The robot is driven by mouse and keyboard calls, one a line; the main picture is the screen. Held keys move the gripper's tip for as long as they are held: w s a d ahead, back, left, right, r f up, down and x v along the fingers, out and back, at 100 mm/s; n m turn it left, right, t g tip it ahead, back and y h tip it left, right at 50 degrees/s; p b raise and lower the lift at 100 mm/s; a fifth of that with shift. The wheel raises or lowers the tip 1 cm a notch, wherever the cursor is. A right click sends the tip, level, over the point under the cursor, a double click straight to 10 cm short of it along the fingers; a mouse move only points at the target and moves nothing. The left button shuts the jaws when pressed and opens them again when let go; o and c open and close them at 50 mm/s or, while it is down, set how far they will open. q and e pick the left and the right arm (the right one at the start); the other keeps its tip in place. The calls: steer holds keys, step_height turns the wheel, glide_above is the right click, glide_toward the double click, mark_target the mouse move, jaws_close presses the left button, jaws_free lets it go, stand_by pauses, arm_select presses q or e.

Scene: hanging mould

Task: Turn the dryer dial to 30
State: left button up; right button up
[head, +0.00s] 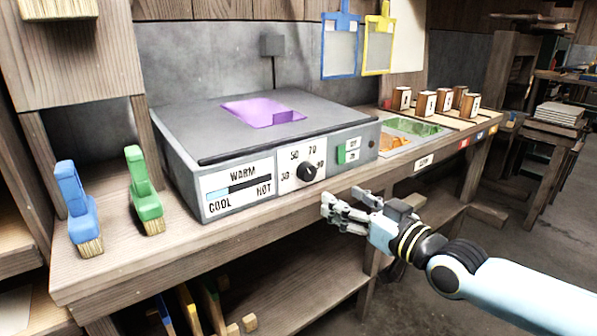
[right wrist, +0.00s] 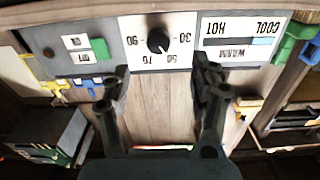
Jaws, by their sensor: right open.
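The dryer (head: 270,125) is a grey box with a front panel. Its black round dial (head: 306,171) sits on a white plate marked 30, 50, 70 and 90. The dial also shows in the right wrist view (right wrist: 158,41), where the panel is upside down. My left gripper is not in view.
A green switch (head: 341,154) is right of the dial; a warm/cool/hot gauge (head: 238,190) is left. A purple sheet (head: 262,111) lies on the dryer. Blue (head: 77,210) and green (head: 144,190) brushes stand at the left of the bench. Space before the dial is clear.

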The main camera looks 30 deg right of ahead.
mark_target(311, 176)
steer(key=w+b, duration=0.6)
steer(key=w, duration=0.4)
steer(key=shift+a+r, duration=0.1)
steer(key=shift+a, duration=0.05)
steer(key=shift+w+r, duration=0.15)
steer(key=shift+w, duration=0.25)
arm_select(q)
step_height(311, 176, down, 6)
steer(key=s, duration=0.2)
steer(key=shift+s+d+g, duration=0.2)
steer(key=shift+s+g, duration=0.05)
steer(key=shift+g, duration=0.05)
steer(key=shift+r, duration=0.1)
arm_select(e)
steer(key=shift+c, duration=0.3)
steer(key=c, duration=1.1)
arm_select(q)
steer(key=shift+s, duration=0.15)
